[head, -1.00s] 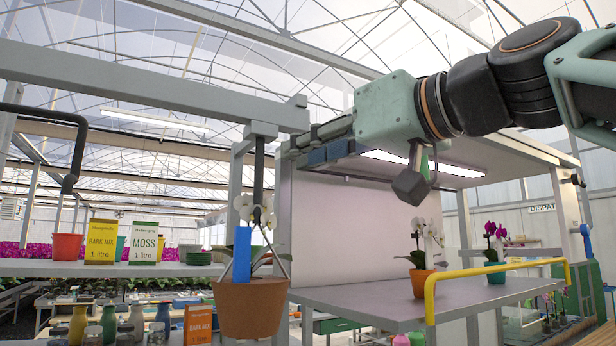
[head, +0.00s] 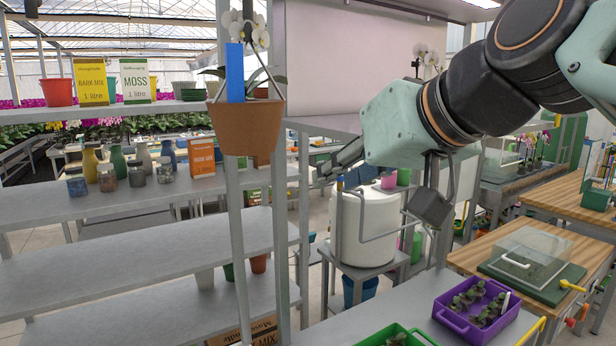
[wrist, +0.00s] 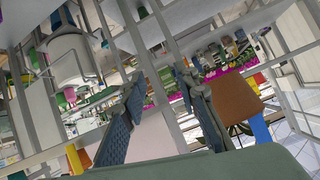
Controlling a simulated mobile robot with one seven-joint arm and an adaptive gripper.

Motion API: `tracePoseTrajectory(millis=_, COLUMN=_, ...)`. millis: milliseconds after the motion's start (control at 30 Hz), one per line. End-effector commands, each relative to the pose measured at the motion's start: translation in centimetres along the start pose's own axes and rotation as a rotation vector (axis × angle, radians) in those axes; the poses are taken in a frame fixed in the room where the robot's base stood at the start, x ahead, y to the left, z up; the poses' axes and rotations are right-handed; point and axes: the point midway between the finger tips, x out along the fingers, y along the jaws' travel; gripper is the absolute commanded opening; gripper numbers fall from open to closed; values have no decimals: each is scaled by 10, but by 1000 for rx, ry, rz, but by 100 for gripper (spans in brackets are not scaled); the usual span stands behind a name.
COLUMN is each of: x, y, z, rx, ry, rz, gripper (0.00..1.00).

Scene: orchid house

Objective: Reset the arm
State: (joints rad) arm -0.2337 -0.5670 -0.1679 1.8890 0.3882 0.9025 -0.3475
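My gripper (head: 322,170) points left in the head view, a little right of and below the hanging orchid pot. In the wrist view its two blue-padded fingers (wrist: 160,78) stand apart with nothing held between them, so it is open. The brown hanging pot (head: 245,130) holds a white orchid and a blue stake, and hangs by wires. It also shows upside down in the wrist view (wrist: 236,98), beyond the right finger. Depth between fingers and pot is hard to judge.
A white drum (head: 365,232) stands on a stool below my gripper. A grey shelf rack (head: 130,205) with jars and bottles is at left. A purple tray (head: 472,338) of seedlings and a clear-lidded box (head: 535,250) are at lower right.

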Motion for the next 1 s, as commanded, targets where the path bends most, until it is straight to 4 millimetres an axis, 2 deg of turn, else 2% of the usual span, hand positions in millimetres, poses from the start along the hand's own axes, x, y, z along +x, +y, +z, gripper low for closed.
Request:
tracePoseTrajectory(millis=33, x=7, y=10, z=33, rx=26, ry=-60, rz=43, gripper=28)
tracePoseTrajectory(millis=200, x=22, y=44, z=145, rx=102, ry=-248, rz=194, gripper=28)
tracePoseTrajectory(millis=300, x=23, y=60, z=203, rx=134, ry=-340, rz=277, gripper=28)
tracePoseTrajectory(millis=433, x=19, y=75, z=256, rx=161, ry=-423, rz=357, gripper=28)
tracePoseTrajectory(millis=500, x=17, y=80, z=274, rx=168, ry=-449, rz=383, gripper=28)
tracePoseTrajectory(millis=600, x=16, y=83, z=286, rx=174, ry=-468, rz=403, gripper=28)
tracePoseTrajectory(millis=1000, x=16, y=83, z=288, rx=175, ry=-471, rz=404, gripper=28)
